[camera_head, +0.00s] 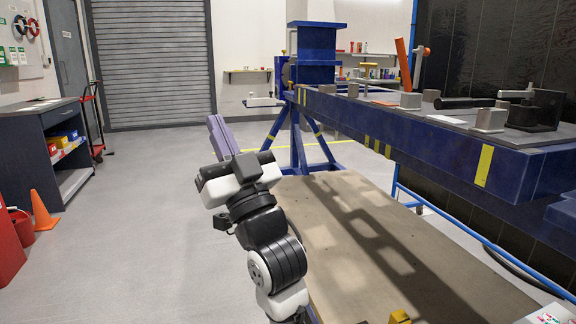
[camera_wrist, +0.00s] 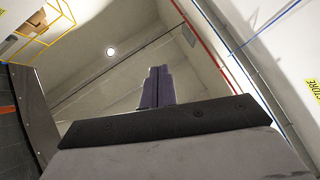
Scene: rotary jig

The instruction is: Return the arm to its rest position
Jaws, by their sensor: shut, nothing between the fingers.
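My gripper (camera_head: 215,124) is the purple pair of fingers at the end of my arm in the head view, left of centre. It points up and away over the grey floor, left of the blue jig beam. In the wrist view its fingers (camera_wrist: 157,86) lie side by side, shut, with nothing between them. Behind them in that view are pale wall and ceiling surfaces. The arm rises from the bottom of the head view. The fingers touch nothing that I can see.
The blue jig beam (camera_head: 445,148) with clamps on top runs along the right, above a wooden platform (camera_head: 350,240). A workbench (camera_head: 45,150), an orange cone (camera_head: 42,212) and a red bucket (camera_head: 21,228) stand at left. The floor between is clear.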

